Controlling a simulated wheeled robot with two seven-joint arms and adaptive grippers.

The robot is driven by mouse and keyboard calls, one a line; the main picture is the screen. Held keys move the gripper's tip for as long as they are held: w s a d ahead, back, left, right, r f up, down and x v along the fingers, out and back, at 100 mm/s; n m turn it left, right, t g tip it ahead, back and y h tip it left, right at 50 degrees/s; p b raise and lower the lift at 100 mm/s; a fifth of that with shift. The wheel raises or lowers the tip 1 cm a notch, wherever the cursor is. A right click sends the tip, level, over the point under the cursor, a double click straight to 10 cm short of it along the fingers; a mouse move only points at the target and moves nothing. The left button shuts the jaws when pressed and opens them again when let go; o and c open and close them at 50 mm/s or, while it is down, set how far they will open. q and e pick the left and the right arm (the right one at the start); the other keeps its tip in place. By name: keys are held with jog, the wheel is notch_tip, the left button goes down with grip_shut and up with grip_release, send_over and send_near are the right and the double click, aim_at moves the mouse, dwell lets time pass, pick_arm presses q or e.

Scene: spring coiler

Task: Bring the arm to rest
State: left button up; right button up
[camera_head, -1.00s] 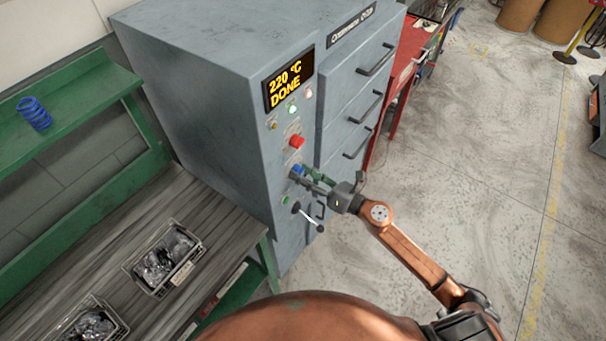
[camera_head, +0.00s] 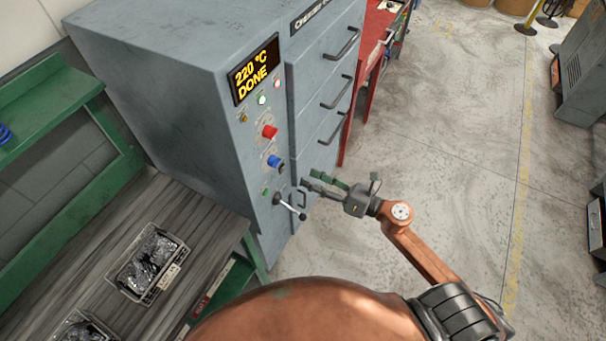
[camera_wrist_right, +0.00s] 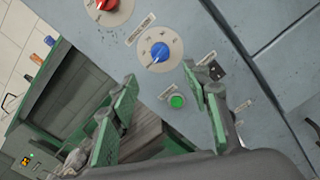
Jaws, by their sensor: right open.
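My right gripper (camera_head: 322,184) is open and empty in front of the grey machine's control panel, apart from it. In the right wrist view its two green-padded fingers (camera_wrist_right: 166,105) stand wide apart, with a green button (camera_wrist_right: 177,101) showing between them. The blue knob (camera_head: 275,161) is on the panel, left of and above the gripper; it also shows in the right wrist view (camera_wrist_right: 160,52). The red knob (camera_head: 269,132) is above it. The display (camera_head: 256,70) reads "220 °C DONE". My left gripper is not in view.
The grey machine (camera_head: 150,60) has drawers with handles (camera_head: 337,91) and a lever (camera_head: 291,207) low on the panel. A wooden bench (camera_head: 190,215) with wire baskets (camera_head: 150,262) stands left. A red cabinet (camera_head: 370,60) is behind.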

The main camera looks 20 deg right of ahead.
jog(key=shift+s+d, duration=0.1)
dwell(0.5)
jog(key=d+f+m+h, duration=0.3)
jog(key=d+f+m, duration=0.3)
jog(key=f, duration=0.5)
jog(key=d+f+m+h, duration=0.3)
jog(key=d+f+m, duration=0.3)
jog(key=f, duration=0.5)
jog(key=d+f+m+h, duration=0.3)
jog(key=d+f+m, duration=0.3)
jog(key=f, duration=0.5)
jog(key=s+d+f+m+g+h, duration=0.1)
jog(key=s+f+m+g, duration=0.25)
jog(key=s+f, duration=0.5)
jog(key=s+f+m+g+h, duration=0.2)
jog(key=s+f+m, duration=0.3)
jog(key=f, duration=0.6)
jog(key=s+a+f+m+g, duration=0.2)
jog(key=s+f, duration=0.4)
jog(key=s, duration=0.5)
jog(key=s+a+f+m+g, duration=0.3)
jog(key=s+f, duration=0.3)
jog(key=s, duration=0.5)
jog(key=s+a+f+m+g, duration=0.3)
jog(key=s+a+f+m, duration=0.1)
jog(key=s, duration=0.8)
notch_tip(320, 180, down, 2)
jog(key=shift+a+f+m+y, duration=0.25)
jog(key=shift+a+m+y, duration=0.1)
jog(key=shift+m+y, duration=0.1)
